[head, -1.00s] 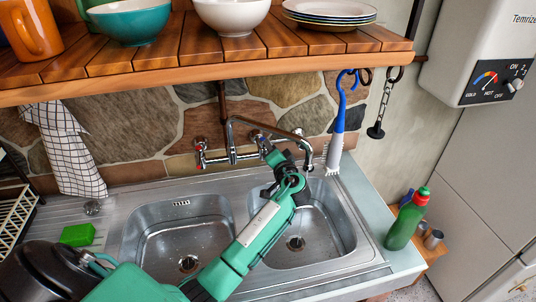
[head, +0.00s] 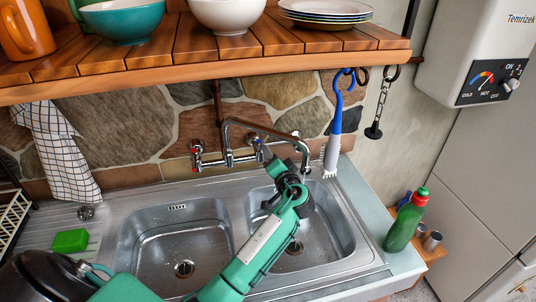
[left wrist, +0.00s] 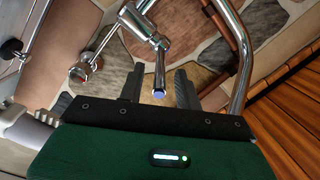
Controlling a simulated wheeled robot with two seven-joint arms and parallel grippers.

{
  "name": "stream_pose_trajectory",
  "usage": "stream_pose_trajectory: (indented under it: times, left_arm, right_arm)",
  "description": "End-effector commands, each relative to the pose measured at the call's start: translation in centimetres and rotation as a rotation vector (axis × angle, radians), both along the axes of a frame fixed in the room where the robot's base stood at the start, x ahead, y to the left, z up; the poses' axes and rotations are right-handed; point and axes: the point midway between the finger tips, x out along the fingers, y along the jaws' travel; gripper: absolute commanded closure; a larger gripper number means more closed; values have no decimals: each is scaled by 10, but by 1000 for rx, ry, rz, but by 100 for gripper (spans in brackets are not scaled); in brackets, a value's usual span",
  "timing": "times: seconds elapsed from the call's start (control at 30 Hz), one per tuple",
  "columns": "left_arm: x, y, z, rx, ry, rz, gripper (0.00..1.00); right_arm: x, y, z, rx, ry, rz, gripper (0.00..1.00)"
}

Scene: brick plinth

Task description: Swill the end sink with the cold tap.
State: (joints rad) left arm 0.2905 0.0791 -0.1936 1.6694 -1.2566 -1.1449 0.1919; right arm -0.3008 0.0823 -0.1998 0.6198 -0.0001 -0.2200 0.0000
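The sink unit has two steel basins; the right-hand end basin (head: 331,226) is partly hidden by my left arm. The wall tap's spout (head: 270,128) bends out over this basin. I cannot make out any water. The cold tap, marked blue (head: 259,142), sits right of the red-marked hot tap (head: 196,148). My left gripper (head: 275,152) is by the cold tap. In the left wrist view its fingers (left wrist: 158,88) are open, with the blue-tipped cold lever (left wrist: 159,93) showing between them; I cannot tell whether they touch it. My right gripper is out of view.
The left basin (head: 172,238) is empty. A green sponge (head: 70,240) lies on the drainer. A brush (head: 332,148) hangs right of the spout. A green bottle (head: 405,222) stands at right. A wooden shelf (head: 200,72) with crockery overhangs the tap.

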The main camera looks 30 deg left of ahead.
Motion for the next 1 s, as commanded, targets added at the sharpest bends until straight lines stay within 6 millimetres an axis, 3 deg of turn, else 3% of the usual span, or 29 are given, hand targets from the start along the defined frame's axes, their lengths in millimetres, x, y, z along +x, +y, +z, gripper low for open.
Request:
stream_pose_trajectory:
  times: [0.1,0.4,0.87,1.0]
  left_arm:
    - [-19,-25,-7,-5,-1,-4,66]
    - [-54,-69,-4,-3,1,-1,66]
    - [-64,-80,0,0,2,0,66]
    - [-62,-77,-2,34,23,-21,93]
  right_arm:
    - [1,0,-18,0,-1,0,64]
    - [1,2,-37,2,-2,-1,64]
    - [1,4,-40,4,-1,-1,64]
    - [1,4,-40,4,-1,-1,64]
